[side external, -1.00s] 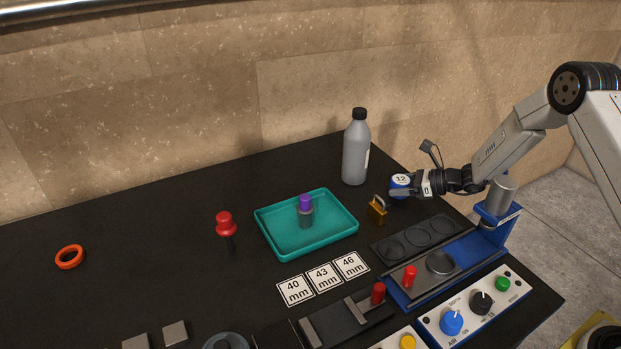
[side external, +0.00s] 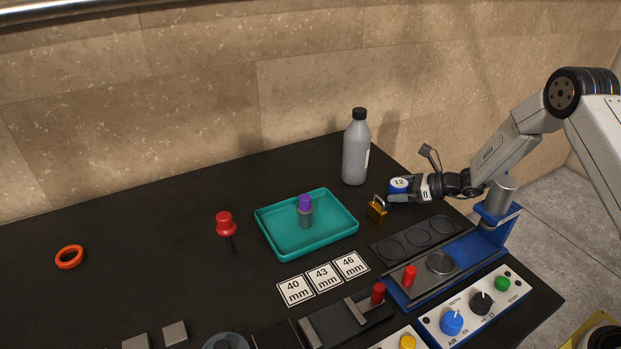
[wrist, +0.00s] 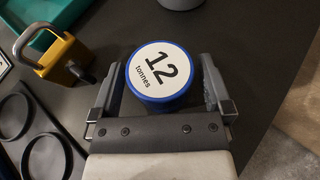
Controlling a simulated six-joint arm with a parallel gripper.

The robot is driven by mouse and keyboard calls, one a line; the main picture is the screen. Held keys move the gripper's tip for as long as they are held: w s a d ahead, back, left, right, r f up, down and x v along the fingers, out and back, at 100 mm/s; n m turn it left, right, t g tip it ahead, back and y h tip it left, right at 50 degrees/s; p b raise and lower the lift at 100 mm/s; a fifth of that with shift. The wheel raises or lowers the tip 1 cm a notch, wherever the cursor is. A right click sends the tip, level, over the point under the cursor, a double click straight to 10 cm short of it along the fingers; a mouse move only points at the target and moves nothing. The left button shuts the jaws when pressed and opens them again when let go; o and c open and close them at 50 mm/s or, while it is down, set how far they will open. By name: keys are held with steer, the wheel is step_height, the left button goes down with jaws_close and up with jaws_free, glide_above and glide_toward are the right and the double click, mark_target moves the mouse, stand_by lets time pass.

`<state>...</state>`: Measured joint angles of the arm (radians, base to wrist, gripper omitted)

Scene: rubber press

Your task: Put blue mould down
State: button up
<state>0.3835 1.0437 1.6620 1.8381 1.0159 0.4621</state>
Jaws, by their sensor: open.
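The blue mould (side external: 399,187) is a short blue cylinder with a white top marked "12 tonnes". It stands upright on the black table, right of the brass padlock. In the wrist view the blue mould (wrist: 160,73) lies between the two jaws of my gripper (wrist: 160,88). The jaws are open, with a gap visible at the mould's sides. In the side view my gripper (side external: 404,192) reaches in from the right around the mould, and its fingers are partly hidden.
The padlock (side external: 377,209) stands close left of the mould. A grey bottle (side external: 355,152) is behind it. A black rack with round recesses (side external: 417,238) and the blue press base (side external: 466,254) lie in front. A teal tray (side external: 281,246) is to the left. The table's right edge is near.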

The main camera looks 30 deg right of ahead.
steer(key=shift+r, duration=0.1)
steer(key=v, duration=1.2)
